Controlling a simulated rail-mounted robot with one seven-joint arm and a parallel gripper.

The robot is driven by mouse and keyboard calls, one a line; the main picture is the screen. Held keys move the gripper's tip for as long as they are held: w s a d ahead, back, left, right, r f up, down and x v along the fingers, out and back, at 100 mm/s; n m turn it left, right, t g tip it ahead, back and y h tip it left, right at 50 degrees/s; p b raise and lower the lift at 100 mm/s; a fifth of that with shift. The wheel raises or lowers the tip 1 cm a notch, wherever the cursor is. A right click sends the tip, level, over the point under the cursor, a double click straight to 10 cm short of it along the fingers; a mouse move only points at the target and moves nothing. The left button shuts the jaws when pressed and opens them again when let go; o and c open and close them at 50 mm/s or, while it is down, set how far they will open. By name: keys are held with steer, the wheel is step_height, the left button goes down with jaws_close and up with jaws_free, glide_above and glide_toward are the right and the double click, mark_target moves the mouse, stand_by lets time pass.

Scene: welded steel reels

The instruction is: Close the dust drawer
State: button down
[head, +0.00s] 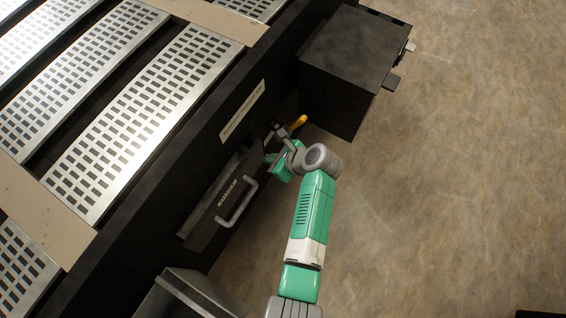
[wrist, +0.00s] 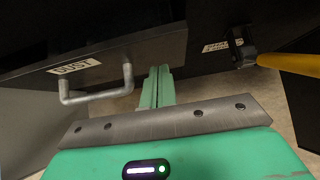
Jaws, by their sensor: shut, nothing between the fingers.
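The dust drawer (head: 217,205) is in the side of the black machine and stands partly out, with a gap showing behind its front. Its grey bar handle (head: 238,202) faces the floor side. In the wrist view the drawer front (wrist: 120,55) carries a "DUST" label, and the handle (wrist: 97,92) is left of my fingers. My gripper (wrist: 159,72) is shut and empty, its green fingertips near the right part of the drawer front. I cannot tell whether they touch it. In the head view my gripper (head: 270,158) is by the drawer's upper right end, partly hidden by my wrist.
A yellow lever (head: 298,122) on a dark mount is close beyond my gripper; it also shows in the wrist view (wrist: 290,65). A black box (head: 350,65) juts out at the upper right. A grey metal bin (head: 185,295) is at the bottom. Open floor (head: 450,190) lies right.

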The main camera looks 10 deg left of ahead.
mark_target(251, 150)
steer(key=shift+w+a+b, duration=0.2)
steer(key=shift+w+a, duration=0.05)
steer(key=shift+a, duration=0.35)
steer(key=shift+w+a+b, duration=0.15)
steer(key=shift+w+a, duration=0.1)
steer(key=shift+a, duration=0.3)
steer(key=shift+w+a+r, duration=0.1)
steer(key=shift+a+r, duration=0.05)
steer(key=shift+a, duration=0.15)
steer(key=shift+a, duration=0.1)
steer(key=shift+w+a+r+p, duration=0.15)
steer(key=shift+w+a+p, duration=0.15)
steer(key=shift+a+p, duration=0.35)
steer(key=shift+w+a, duration=0.2)
steer(key=shift+a, duration=0.3)
steer(key=shift+s+d, duration=0.1)
steer(key=shift+d, duration=0.05)
